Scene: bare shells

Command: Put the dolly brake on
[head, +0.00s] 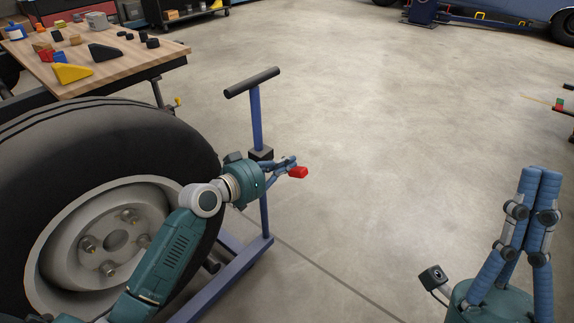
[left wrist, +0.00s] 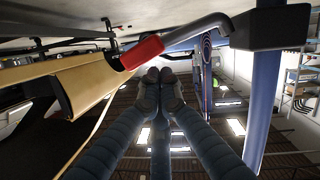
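A blue dolly (head: 238,272) with an upright post and a black T-handle (head: 252,82) stands by a large wheel (head: 170,145). The brake lever has a red grip (head: 298,172). In the left wrist view the red grip (left wrist: 142,52) sits on a grey bent rod (left wrist: 190,30) that runs to a black block (left wrist: 270,27) at the blue post. My left gripper (head: 289,165) is by the lever. Its fingertips (left wrist: 160,75) are together, just beside the red grip, with nothing visible between them; contact cannot be told. My right gripper (head: 540,172) is shut and empty, away at the lower right.
A wooden workbench (head: 150,58) with several coloured blocks stands behind the wheel. A dark cart (head: 185,17) is at the back left. A blue vehicle and lift (head: 425,12) are at the back right. The concrete floor (head: 380,110) in the middle is clear.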

